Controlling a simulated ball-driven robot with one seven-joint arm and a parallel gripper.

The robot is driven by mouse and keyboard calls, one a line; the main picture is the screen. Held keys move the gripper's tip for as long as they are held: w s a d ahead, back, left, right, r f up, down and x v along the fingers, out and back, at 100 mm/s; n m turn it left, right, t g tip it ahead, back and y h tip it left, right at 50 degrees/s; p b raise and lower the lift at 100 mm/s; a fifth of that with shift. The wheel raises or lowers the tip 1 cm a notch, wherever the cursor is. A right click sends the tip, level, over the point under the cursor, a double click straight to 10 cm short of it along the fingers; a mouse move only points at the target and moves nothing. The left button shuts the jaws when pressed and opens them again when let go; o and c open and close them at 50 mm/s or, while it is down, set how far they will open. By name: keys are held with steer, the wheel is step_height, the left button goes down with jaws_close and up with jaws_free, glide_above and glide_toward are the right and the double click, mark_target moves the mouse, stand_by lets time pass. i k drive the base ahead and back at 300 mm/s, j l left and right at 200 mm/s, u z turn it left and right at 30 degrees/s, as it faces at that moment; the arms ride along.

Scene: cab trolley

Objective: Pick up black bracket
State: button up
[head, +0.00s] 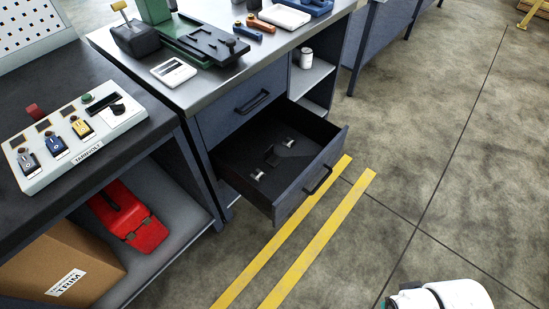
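An open drawer (330,150) juts out from the cabinet under the metal worktop. On its dark floor lies a small black piece (271,157) that looks like the black bracket; it is hard to make out against the dark drawer bottom. Two small silver fittings lie near it, one towards the front left (258,175) and one towards the back right (288,142). My gripper is not visible; only a white rounded part, seemingly of my arm, shows at the bottom right edge, well away from the drawer.
A closed drawer (245,103) sits above the open one. Left is a dark bench with a switch box (75,135), a red case (128,215) and a cardboard box (60,262) below. Yellow floor lines (318,240) run past the drawer. The floor at right is clear.

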mark_target(273, 160)
steer(key=i+l+u, duration=0.1)
steer(key=i+l, duration=0.2)
steer(key=i, duration=0.3)
steer(key=i+l+u, duration=0.15)
steer(key=i+l, duration=0.2)
steer(key=i, duration=0.2)
steer(key=i+l+u, duration=0.1)
steer(key=i+l, duration=0.35)
steer(key=i, duration=0.1)
